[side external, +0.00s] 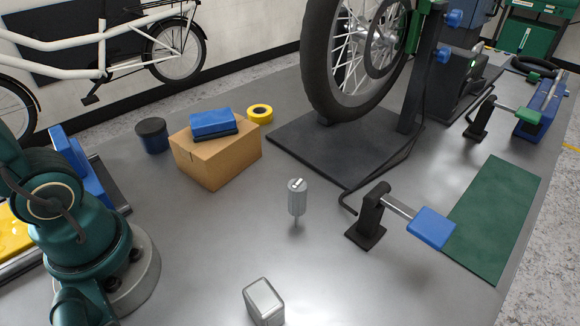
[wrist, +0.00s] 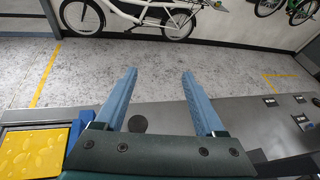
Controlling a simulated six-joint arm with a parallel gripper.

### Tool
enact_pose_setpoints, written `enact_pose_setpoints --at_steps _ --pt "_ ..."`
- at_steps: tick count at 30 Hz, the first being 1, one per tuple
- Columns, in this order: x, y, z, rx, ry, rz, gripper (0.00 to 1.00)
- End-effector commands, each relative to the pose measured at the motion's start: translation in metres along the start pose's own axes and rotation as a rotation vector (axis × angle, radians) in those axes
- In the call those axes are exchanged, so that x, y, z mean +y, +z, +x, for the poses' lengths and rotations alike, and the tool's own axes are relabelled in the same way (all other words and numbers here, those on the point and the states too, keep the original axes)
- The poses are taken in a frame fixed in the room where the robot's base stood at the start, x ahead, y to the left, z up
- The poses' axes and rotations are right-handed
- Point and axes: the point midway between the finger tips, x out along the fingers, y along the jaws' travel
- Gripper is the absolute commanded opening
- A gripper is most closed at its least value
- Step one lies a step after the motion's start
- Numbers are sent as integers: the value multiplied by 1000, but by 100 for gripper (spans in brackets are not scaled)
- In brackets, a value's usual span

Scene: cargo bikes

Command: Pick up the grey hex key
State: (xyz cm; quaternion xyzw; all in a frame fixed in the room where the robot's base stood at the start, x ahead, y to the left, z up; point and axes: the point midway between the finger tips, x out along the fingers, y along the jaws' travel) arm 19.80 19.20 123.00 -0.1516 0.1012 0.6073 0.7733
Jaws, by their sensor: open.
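I cannot pick out a grey hex key with certainty in either view. In the side view a small grey cylinder (side external: 297,201) stands upright mid-table, with a thin pale mark on its top that is too small to identify. My gripper (wrist: 160,72) shows in the wrist view with its two blue fingers wide apart and nothing between them. It points out over the table's edge towards the floor and the white bike. The gripper's fingers do not show in the side view, where only my arm is seen at the left.
A cardboard box (side external: 215,160) carries a blue block (side external: 212,122). A dark tub (side external: 152,136) and yellow tape roll (side external: 260,114) stand near it. A wheel stand (side external: 330,150), a black post with blue pad (side external: 432,228) and a silver block (side external: 264,301) occupy the table.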

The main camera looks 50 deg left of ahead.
Motion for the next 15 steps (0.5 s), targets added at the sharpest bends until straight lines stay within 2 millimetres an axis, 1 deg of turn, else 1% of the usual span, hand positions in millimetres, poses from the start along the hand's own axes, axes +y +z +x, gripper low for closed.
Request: enact_pose_setpoints --at_steps 4,8,11,14,15 --pt "-29 17 2 -68 -133 -178 72" --pt "-59 34 -1 -107 -285 -355 72" --pt "-87 48 -8 -115 -439 -511 72" --pt "-120 61 -23 -80 -634 -685 72" --pt "-133 65 -30 -50 -718 -755 72"
